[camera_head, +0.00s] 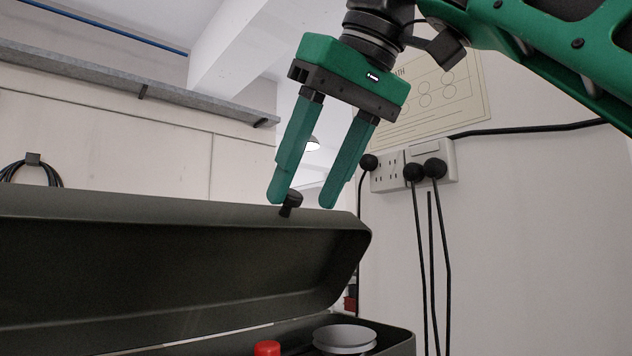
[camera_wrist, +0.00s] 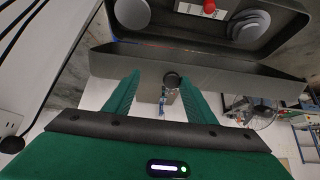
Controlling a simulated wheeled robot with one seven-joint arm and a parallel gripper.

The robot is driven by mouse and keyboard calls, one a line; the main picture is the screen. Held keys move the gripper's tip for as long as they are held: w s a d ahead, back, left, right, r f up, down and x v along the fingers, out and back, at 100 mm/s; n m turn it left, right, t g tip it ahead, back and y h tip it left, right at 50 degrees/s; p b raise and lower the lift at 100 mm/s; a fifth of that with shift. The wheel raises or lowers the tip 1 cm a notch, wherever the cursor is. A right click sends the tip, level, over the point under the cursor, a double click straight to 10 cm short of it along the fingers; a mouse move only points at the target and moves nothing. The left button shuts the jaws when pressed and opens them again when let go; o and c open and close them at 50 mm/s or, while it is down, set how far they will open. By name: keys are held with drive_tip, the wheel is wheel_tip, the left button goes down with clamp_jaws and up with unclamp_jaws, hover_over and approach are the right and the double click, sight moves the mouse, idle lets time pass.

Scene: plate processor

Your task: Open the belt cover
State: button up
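The belt cover (camera_head: 170,260) is a dark grey lid, raised and tilted up above its open box, in the head view. A small black knob (camera_head: 291,201) stands on its upper edge near the right end. My gripper (camera_head: 302,205) is green, with its two fingers apart on either side of the knob, pointing down. No contact with the knob is visible. In the wrist view the cover (camera_wrist: 200,62) lies just beyond the fingers, and the knob (camera_wrist: 172,80) shows between the fingertips (camera_wrist: 163,82).
Inside the open box (camera_head: 400,340) are a red cap (camera_head: 267,348) and a grey round dish (camera_head: 344,338). A wall socket (camera_head: 388,172) with black plugs and hanging cables is to the right. A shelf (camera_head: 100,72) runs along the wall at upper left.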

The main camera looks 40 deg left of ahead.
drive_tip(key=shift+s+a+r, duration=0.1)
drive_tip(key=shift+s+r, duration=0.05)
drive_tip(key=shift+s, duration=0.6)
drive_tip(key=shift+r, duration=0.1)
drive_tip(key=shift+w+d+r, duration=0.15)
drive_tip(key=shift+d+r, duration=0.15)
drive_tip(key=shift+d, duration=0.25)
drive_tip(key=s+d, duration=0.1)
drive_tip(key=d, duration=0.7)
drive_tip(key=shift+s+d, duration=0.4)
drive_tip(key=shift+d, duration=0.1)
drive_tip(key=shift+s+d, duration=0.2)
drive_tip(key=shift+d, duration=0.4)
drive_tip(key=shift+s+d, duration=0.2)
drive_tip(key=shift+d, duration=0.35)
